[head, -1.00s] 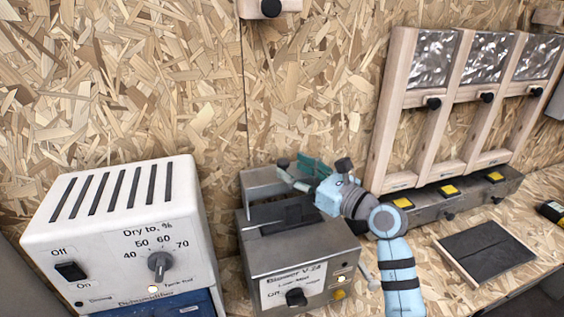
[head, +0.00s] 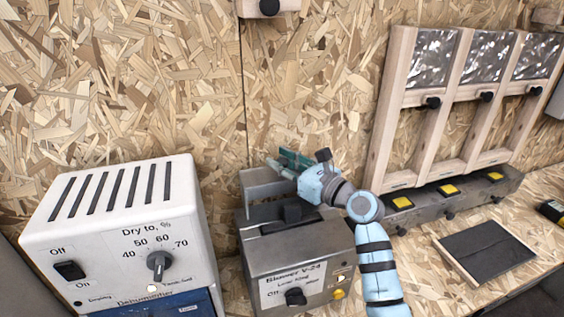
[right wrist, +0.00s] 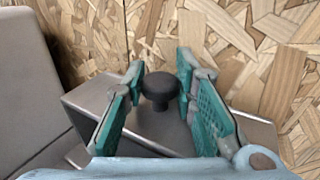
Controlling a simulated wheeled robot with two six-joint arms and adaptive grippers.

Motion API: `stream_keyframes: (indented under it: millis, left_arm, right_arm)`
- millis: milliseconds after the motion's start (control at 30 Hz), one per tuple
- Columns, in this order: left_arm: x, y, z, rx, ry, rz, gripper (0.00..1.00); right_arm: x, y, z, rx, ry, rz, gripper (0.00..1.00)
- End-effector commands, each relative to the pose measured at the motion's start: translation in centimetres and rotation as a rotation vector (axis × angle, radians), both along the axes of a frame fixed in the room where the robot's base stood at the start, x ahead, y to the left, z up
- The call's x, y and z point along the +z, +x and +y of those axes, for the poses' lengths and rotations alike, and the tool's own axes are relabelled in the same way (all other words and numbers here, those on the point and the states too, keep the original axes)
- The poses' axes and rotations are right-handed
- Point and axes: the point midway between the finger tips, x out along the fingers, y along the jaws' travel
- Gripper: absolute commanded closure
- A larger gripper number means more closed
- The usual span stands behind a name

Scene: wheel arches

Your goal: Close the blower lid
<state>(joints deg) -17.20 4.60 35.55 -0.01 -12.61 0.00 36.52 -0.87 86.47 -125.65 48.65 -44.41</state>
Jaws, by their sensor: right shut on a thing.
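The grey metal blower (head: 300,262) stands on the bench in the lower middle of the head view, with a black dial and label on its front. Its lid (head: 256,184) stands raised at the back, and the dark opening shows in front of it. My right gripper (head: 286,164) is at the raised lid, its arm coming from the lower right. Finger contact is hard to see. My left gripper is not in view.
A white dehumidifier (head: 115,230) stands close to the blower's left. A wooden frame (head: 385,140) with several gates leans at the back right. A dark panel (head: 487,254) lies on the bench at the right.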

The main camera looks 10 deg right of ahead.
Motion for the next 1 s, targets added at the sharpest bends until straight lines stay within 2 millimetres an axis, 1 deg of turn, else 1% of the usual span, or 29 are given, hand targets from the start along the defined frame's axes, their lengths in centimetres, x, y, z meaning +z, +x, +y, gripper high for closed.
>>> stream_keyframes:
  millis: [133,233,267,367,400,500,600,633,700,767,1000]
  left_arm:
    - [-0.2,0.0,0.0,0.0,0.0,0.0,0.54]
    - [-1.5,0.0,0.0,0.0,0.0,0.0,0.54]
    - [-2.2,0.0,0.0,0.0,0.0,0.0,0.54]
    - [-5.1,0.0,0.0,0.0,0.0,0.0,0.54]
    - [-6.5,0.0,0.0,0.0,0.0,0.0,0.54]
    - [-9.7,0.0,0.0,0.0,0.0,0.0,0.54]
    - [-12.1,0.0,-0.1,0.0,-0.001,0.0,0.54]
    - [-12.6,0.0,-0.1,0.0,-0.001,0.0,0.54]
    - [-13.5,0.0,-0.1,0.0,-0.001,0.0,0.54]
    - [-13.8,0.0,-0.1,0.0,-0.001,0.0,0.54]
    - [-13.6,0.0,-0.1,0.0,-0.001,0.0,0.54]
  right_arm:
    - [-0.1,-0.1,0.0,0.0,0.001,-0.004,1.0]
    - [-0.4,-0.5,-0.1,0.0,0.008,-0.046,1.0]
    - [-0.6,-0.8,-0.2,0.0,0.012,-0.067,1.0]
    - [-0.9,-2.1,-0.5,-0.001,0.031,-0.17,1.0]
    - [-1.0,-2.7,-0.6,-0.001,0.042,-0.215,1.0]
    - [-1.1,-4.0,-0.8,-0.002,0.062,-0.321,1.0]
    - [-1.0,-5.1,-1.0,0.0,0.079,-0.404,1.0]
    - [-0.9,-5.3,-1.1,0.0,0.083,-0.425,1.0]
    - [-0.7,-5.8,-1.1,-0.001,0.09,-0.458,1.0]
    - [-0.5,-6.0,-1.2,0.0,0.093,-0.477,1.0]
    - [0.0,-6.2,-1.2,0.0,0.094,-0.488,1.0]
